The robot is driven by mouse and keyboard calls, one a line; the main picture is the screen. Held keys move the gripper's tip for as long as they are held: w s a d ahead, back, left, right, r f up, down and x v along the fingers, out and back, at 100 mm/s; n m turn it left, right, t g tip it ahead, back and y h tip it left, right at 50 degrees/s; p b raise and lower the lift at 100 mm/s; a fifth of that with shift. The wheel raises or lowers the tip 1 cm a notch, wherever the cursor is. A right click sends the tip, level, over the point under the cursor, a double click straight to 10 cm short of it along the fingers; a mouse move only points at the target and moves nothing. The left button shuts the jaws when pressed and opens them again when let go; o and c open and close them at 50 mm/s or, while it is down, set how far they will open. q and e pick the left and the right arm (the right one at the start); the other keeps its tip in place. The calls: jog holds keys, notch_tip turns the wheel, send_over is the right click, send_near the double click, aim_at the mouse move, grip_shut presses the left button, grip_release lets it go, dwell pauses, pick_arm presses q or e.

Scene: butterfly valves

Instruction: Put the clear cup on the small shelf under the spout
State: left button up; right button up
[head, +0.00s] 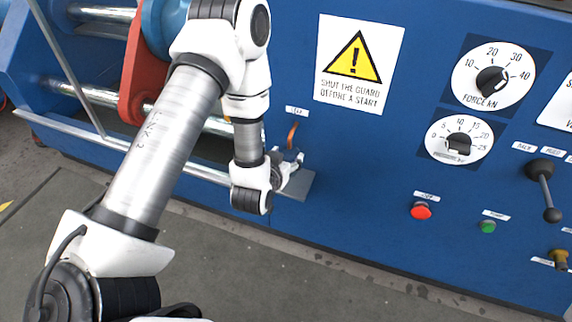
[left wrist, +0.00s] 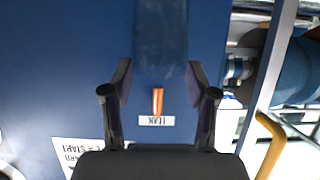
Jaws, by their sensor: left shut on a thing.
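The clear cup (left wrist: 160,55) is hard to make out. In the left wrist view it seems to be the faint darker, see-through patch between the two fingers. My left gripper (head: 288,172) is shut on it, right by the small grey shelf (head: 302,190) on the blue machine front. I cannot tell whether the cup touches the shelf. My right gripper is out of view.
A label (head: 297,110) is above the spout. To the right are a warning sign (head: 358,62), dials (head: 492,80), a red button (head: 421,211), a green button (head: 488,226) and a lever (head: 545,188). A silver rail (head: 130,150) runs left of the shelf.

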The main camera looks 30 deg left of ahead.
pick_arm(q)
notch_tip(320, 180, down, 3)
jog(key=shift+f+b, duration=0.15)
jog(key=shift+b, duration=0.25)
jog(key=o, duration=1)
jog(key=shift+o, duration=0.2)
